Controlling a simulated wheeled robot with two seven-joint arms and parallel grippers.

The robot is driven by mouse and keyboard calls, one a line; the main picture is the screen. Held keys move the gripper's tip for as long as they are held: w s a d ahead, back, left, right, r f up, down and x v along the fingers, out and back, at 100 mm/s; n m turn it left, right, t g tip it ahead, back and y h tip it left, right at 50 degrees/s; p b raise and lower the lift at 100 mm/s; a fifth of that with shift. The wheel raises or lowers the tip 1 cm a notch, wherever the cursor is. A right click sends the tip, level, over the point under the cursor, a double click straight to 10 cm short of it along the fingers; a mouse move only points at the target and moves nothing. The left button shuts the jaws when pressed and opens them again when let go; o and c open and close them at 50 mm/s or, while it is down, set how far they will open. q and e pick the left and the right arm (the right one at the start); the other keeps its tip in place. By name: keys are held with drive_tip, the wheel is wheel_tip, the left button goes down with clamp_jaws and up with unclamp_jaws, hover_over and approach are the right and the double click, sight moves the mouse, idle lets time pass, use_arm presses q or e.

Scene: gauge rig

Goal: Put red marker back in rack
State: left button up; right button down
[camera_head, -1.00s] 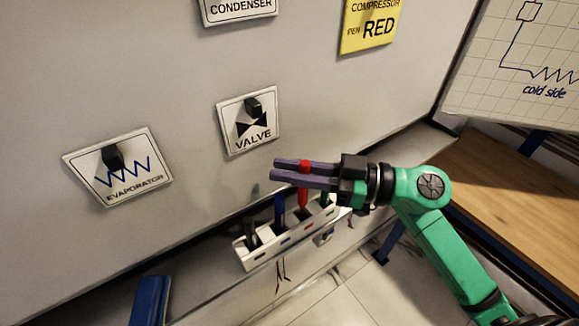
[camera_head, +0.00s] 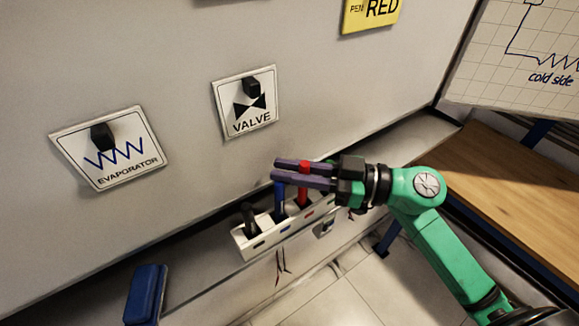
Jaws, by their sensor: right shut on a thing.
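The red marker (camera_head: 303,194) is upright between the fingers of my right gripper (camera_head: 303,175), which is shut on it. Its lower end is at the red-labelled slot of the white rack (camera_head: 262,251); I cannot tell how deep it sits. A blue marker (camera_head: 280,200) and a black marker (camera_head: 249,216) stand in slots to its left. My left gripper is not in view.
The grey panel behind carries a valve plate (camera_head: 240,117), an evaporator plate (camera_head: 105,163) and a yellow plate (camera_head: 357,13). A blue object (camera_head: 146,293) lies at lower left. A wooden table (camera_head: 510,195) is at right.

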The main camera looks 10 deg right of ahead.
drive_tip(key=shift+s+f, duration=0.1)
drive_tip(key=shift+f, duration=0.1)
drive_tip(key=shift+c, duration=0.9)
unclamp_jaws()
drive_tip(key=shift+f, duration=0.15)
wheel_tip(320, 180, up, 11)
drive_tip(key=p, duration=0.7)
drive_tip(key=shift+f, duration=0.2)
drive_tip(key=shift+d, duration=0.1)
